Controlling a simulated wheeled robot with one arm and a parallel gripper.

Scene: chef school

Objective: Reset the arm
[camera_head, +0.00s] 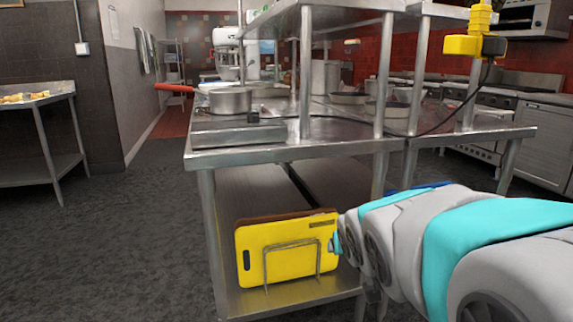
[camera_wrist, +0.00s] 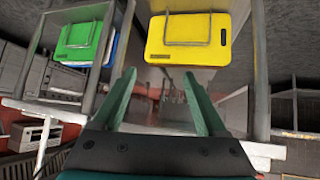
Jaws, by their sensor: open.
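My arm reaches in from the right in the head view. Its far end is low, beside the steel table's lower shelf, and my gripper is mostly hidden there. In the wrist view my gripper (camera_wrist: 160,100) shows with two green fingers spread apart and nothing between them. A yellow cutting board (camera_head: 280,248) stands in a wire rack on the lower shelf, just left of my arm's end. The yellow board also shows in the wrist view (camera_wrist: 200,50), which looks upside down, beyond the fingers. A green board (camera_wrist: 78,42) with a blue one behind it is at the upper left there.
The steel table (camera_head: 300,150) stands close ahead, with legs near my arm. A pot (camera_head: 230,100) with a red handle sits on its top. Another steel table (camera_head: 40,92) is at the far left. The dark floor (camera_head: 120,240) between them is clear.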

